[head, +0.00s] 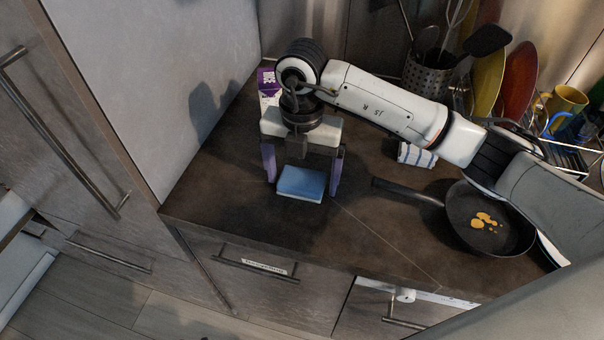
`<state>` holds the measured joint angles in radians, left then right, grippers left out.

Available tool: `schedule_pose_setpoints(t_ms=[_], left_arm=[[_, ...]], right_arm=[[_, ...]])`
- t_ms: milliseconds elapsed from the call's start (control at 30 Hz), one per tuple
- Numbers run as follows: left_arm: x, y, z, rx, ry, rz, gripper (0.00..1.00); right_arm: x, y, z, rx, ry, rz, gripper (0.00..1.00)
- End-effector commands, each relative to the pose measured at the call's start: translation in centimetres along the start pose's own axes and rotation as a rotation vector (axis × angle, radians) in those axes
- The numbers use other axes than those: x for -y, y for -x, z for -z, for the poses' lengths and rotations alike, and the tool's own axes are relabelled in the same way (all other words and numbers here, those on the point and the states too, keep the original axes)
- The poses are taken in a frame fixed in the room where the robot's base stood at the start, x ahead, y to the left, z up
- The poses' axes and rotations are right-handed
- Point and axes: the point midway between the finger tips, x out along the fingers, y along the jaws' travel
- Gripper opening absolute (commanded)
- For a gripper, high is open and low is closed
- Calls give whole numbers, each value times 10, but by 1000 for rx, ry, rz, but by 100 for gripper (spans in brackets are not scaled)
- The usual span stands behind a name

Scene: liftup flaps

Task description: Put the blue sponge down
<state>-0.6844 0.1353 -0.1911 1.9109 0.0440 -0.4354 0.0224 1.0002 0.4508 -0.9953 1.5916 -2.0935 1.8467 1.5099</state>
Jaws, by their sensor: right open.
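The blue sponge (302,182) lies flat on the dark countertop (215,190), with a pale edge showing along its front. My right gripper (303,184) points down over it, with its two purple fingers apart. One finger is to the left of the sponge and the other is at its right end. The left finger stands clear of the sponge; whether the right finger touches it I cannot tell. My left gripper is not in view.
A black frying pan (470,236) with yellow bits sits at the right. The countertop left of the sponge is clear.

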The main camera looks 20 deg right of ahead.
Motion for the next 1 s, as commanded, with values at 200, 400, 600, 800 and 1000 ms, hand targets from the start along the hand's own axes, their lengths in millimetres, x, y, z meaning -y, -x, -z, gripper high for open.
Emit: schedule_pose_setpoints(t_ms=[200,400,600,800,1000], left_arm=[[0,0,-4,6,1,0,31],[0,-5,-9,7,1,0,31],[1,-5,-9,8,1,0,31],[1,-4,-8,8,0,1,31],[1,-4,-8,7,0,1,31]], right_arm=[[-1,22,-1,4,0,-4,88],[-1,66,-1,4,1,-4,88],[0,105,-1,4,0,-2,88],[0,122,0,1,-1,0,88],[0,124,0,0,-1,0,88]])
